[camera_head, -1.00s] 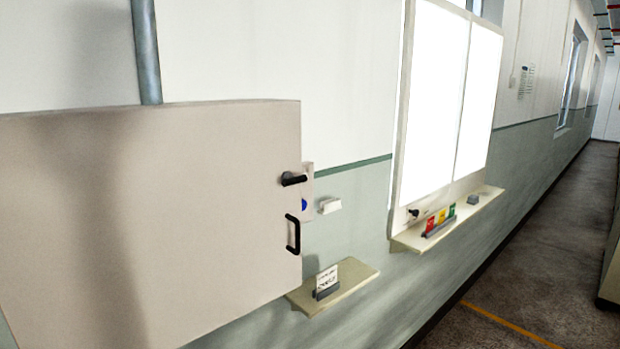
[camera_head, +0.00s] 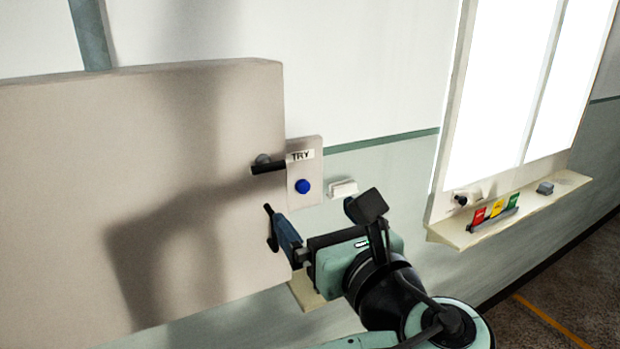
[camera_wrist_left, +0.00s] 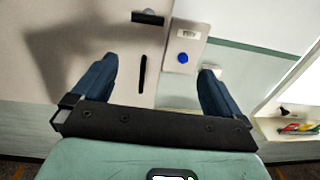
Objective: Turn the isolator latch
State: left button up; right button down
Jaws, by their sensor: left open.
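The isolator latch (camera_head: 268,166) is a black bar on a grey round pivot, lying roughly level at the right edge of the large beige cabinet door (camera_head: 60,200). It also shows at the top of the left wrist view (camera_wrist_left: 147,18). My left gripper (camera_head: 284,236) is open and empty, in front of the door's right edge, below the latch and apart from it. In the left wrist view its two blue fingers (camera_wrist_left: 157,70) are spread wide. The black upright door handle (camera_wrist_left: 143,74) appears between them; in the head view the gripper partly hides it.
A plate with a TRY label and blue button (camera_head: 303,186) is just right of the latch. A small white box (camera_head: 342,188) is on the wall beyond. A shelf (camera_head: 470,233) with coloured cards stands at right. A lower shelf (camera_head: 304,292) is mostly hidden behind my gripper.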

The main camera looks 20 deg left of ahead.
aim_at(270, 169)
pick_arm(q)
jog(key=shift+n+y, duration=0.3)
jog(key=shift+y, duration=0.1)
jog(key=x, duration=0.4)
jog(key=s+a+r+x, duration=0.1)
jog(key=x, duration=0.3)
jog(key=r+x, duration=0.1)
jog(key=x, duration=0.4)
jog(key=shift+s+a+p, duration=0.2)
jog(key=shift+s+p, duration=0.1)
jog(key=c, duration=1)
